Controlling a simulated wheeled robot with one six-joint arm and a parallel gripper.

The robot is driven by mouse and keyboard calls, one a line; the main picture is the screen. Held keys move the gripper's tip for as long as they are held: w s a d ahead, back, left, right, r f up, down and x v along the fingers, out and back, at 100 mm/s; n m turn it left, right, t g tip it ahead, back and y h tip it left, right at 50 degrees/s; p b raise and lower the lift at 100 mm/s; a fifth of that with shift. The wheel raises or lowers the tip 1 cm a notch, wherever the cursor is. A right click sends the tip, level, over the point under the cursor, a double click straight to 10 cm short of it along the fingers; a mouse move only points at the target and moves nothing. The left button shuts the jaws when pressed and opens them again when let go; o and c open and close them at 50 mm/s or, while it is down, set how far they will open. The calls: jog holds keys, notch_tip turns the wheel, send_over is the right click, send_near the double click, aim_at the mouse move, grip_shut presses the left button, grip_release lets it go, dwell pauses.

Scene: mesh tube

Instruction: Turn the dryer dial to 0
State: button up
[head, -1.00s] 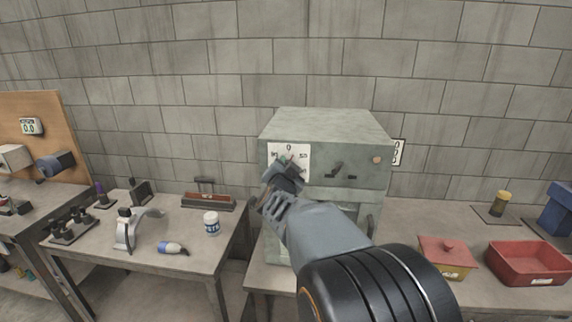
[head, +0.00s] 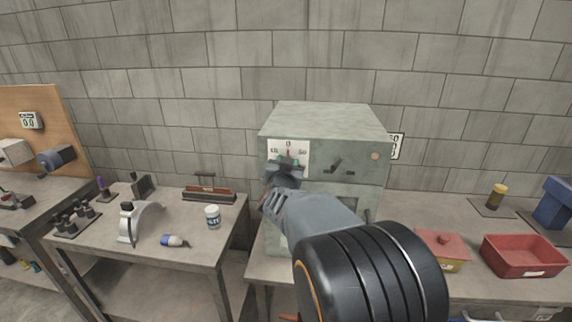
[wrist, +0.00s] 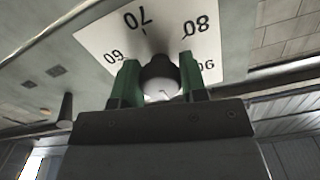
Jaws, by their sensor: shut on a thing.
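The dryer (head: 330,118) is a grey-green metal box standing on the bench. Its white dial plate (head: 302,147) is on the front at the left, with 0 at the top. The dark dial knob (wrist: 160,72) sits between my green fingertips in the wrist view, with 60, 70, 80 and 90 around it. My gripper (head: 286,162) is shut on the knob; its fingers also show in the wrist view (wrist: 160,80). A small reddish mark shows just below the 0 in the head view. My gripper hides the plate's lower part and most of the knob.
A switch (head: 336,165) and a round orange-brown button (head: 375,156) are right of the dial.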

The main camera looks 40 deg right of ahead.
dwell(0.3)
jog(key=o, duration=0.9)
jog(key=v, duration=1.3)
jog(key=shift+s+a, duration=0.25)
jog(key=shift+s, duration=0.1)
jog(key=w+a+f+n+y, duration=0.3)
jog(key=a+f+n+y, duration=0.3)
jog(key=a+y, duration=0.55)
jog(key=s+f+n+g, duration=0.1)
jog(key=s+f+g, duration=0.1)
jog(key=s, duration=0.1)
jog(key=s+a+f+n+g, duration=0.1)
jog(key=s+f+n+g, duration=0.1)
jog(key=s+g, duration=0.1)
jog(key=s+a+f+n+g+y, duration=0.1)
jog(key=s+f+n+g, duration=0.1)
jog(key=s, duration=0.3)
jog(key=shift+s+a+f+g, duration=0.1)
jog(key=shift+a+f+g, duration=0.15)
jog(key=shift+g, duration=0.45)
